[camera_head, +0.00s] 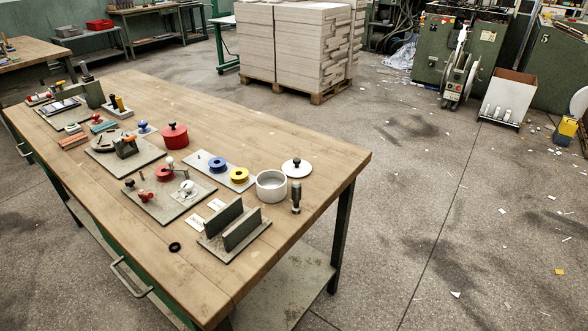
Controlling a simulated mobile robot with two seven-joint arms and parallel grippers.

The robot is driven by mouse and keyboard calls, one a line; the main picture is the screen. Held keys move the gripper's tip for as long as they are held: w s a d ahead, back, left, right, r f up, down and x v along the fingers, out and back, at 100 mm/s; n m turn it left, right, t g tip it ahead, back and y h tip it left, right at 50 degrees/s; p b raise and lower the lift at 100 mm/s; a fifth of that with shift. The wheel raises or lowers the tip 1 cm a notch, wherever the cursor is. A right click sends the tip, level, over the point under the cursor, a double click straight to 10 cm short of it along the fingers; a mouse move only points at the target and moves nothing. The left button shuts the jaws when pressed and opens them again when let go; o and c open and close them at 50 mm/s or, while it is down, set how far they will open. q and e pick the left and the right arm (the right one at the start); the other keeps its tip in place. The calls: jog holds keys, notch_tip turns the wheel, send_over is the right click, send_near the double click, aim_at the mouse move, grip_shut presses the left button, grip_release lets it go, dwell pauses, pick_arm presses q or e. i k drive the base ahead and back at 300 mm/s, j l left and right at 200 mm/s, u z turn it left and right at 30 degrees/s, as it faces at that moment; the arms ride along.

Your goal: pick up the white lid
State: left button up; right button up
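The white lid (296,168) is a round disc with a dark knob on top. It lies flat near the right end of the wooden workbench (310,140). A white open pot (271,186) stands just to its left and a little nearer, with no lid on it. Neither of my grippers shows in the head view.
A dark upright tool (296,197) stands just in front of the lid. Left of the pot is a plate with blue and yellow spools (239,175); a red lidded pot (174,135) stands farther left. A grey slotted fixture (240,228) is nearer. Bare wood lies behind the lid.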

aim_at(296, 167)
jog(key=i+l+u, duration=0.15)
jog(key=l+u, duration=0.75)
jog(key=l, duration=0.15)
jog(key=l+u, duration=0.5)
jog(key=l, duration=0.1)
